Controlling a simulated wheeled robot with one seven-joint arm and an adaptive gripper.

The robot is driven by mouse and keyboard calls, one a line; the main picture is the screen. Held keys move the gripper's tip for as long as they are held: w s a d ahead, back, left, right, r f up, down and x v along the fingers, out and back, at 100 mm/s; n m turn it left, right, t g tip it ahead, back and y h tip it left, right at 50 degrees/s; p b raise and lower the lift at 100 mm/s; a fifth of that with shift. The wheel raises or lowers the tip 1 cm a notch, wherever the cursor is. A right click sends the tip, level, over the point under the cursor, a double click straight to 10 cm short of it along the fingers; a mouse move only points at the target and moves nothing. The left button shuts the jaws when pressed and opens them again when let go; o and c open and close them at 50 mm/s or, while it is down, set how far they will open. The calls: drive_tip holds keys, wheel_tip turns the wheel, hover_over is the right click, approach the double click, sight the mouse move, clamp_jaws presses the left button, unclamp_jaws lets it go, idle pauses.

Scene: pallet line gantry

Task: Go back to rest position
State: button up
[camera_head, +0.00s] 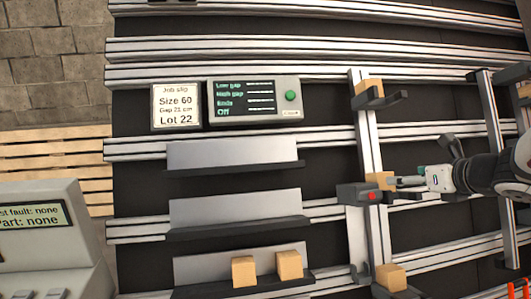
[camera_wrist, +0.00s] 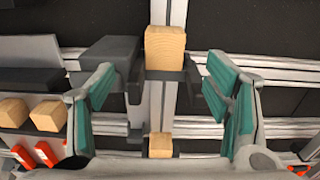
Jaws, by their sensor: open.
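My gripper (camera_head: 408,181) reaches in from the right in the head view, its fingertips close to a wooden block (camera_head: 379,180) on the upright rail (camera_head: 368,140). In the wrist view my gripper (camera_wrist: 163,85) is open, with green finger pads wide apart. The same block shows there (camera_wrist: 165,48), resting on a dark bracket ahead of and between the fingers. I see no block held in the fingers. Whether a fingertip touches the block cannot be told.
A dark box with a red button (camera_head: 361,194) sits left of the block. Other blocks sit above (camera_head: 369,88) and below (camera_head: 391,277) on the rail. Two blocks (camera_head: 288,264) stand on the lowest shelf. A display panel (camera_head: 254,99) and job slip (camera_head: 177,107) are upper left.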

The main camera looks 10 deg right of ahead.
drive_tip(key=s+a+r+n+g+y+p, duration=0.25)
drive_tip(key=s+a+n, duration=0.45)
drive_tip(key=a+n, duration=0.4)
drive_tip(key=s+a+r+n+g+y+p, duration=0.2)
drive_tip(key=s+a+r+n+g+p, duration=0.15)
drive_tip(key=s+a+n, duration=0.75)
drive_tip(key=s+r+n+g+h+p, duration=0.2)
drive_tip(key=s+n+h, duration=0.3)
drive_tip(key=s+n, duration=0.8)
drive_tip(key=shift+a+p, duration=0.45)
drive_tip(key=shift+p, duration=0.25)
drive_tip(key=shift+c, duration=0.5)
